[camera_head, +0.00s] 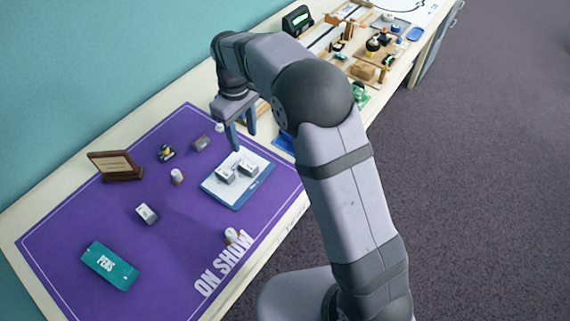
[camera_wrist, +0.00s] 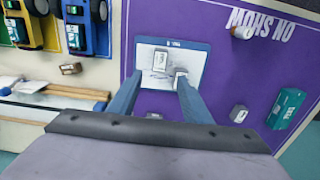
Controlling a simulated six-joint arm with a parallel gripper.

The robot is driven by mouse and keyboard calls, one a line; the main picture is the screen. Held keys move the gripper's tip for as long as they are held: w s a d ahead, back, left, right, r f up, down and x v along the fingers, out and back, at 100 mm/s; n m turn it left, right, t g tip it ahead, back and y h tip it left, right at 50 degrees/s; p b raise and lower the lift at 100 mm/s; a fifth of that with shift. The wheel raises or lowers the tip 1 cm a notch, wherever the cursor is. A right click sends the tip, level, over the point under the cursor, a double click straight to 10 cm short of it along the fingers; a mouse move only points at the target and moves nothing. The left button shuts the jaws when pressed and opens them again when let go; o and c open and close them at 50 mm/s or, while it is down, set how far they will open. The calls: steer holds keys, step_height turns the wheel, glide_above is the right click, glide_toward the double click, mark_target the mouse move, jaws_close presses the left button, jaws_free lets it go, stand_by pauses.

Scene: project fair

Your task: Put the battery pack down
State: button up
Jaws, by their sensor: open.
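My gripper (camera_head: 243,132) is open, with its fingers spread above the purple mat (camera_head: 118,203) near the clipboard (camera_head: 209,187). In the wrist view my gripper (camera_wrist: 158,80) has nothing held between its fingers. Two small pale boxes, a left one (camera_head: 226,175) and a right one (camera_head: 249,168), lie on the clipboard's white sheet. The wrist view shows one box (camera_wrist: 160,60) between the fingers and another box (camera_wrist: 181,74) by the right fingertip. Other small boxes lie on the mat, a pale one (camera_head: 147,213) and a grey one (camera_head: 201,142). I cannot tell which is the battery pack.
Tools and toy vehicles (camera_wrist: 85,25) crowd the table beside the mat.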

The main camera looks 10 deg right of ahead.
steer(key=s+d+f+m, duration=0.1)
steer(key=s+d+m, duration=0.3)
steer(key=s+d, duration=0.4)
steer(key=s+d+f+m, duration=0.2)
steer(key=s+d+m, duration=0.3)
steer(key=s, duration=1.1)
steer(key=d, duration=0.3)
steer(key=shift+d, duration=0.4)
steer(key=shift+s, duration=0.1)
step_height(320, 180, up, 4)
steer(key=p, duration=0.3)
steer(key=shift+p, duration=0.4)
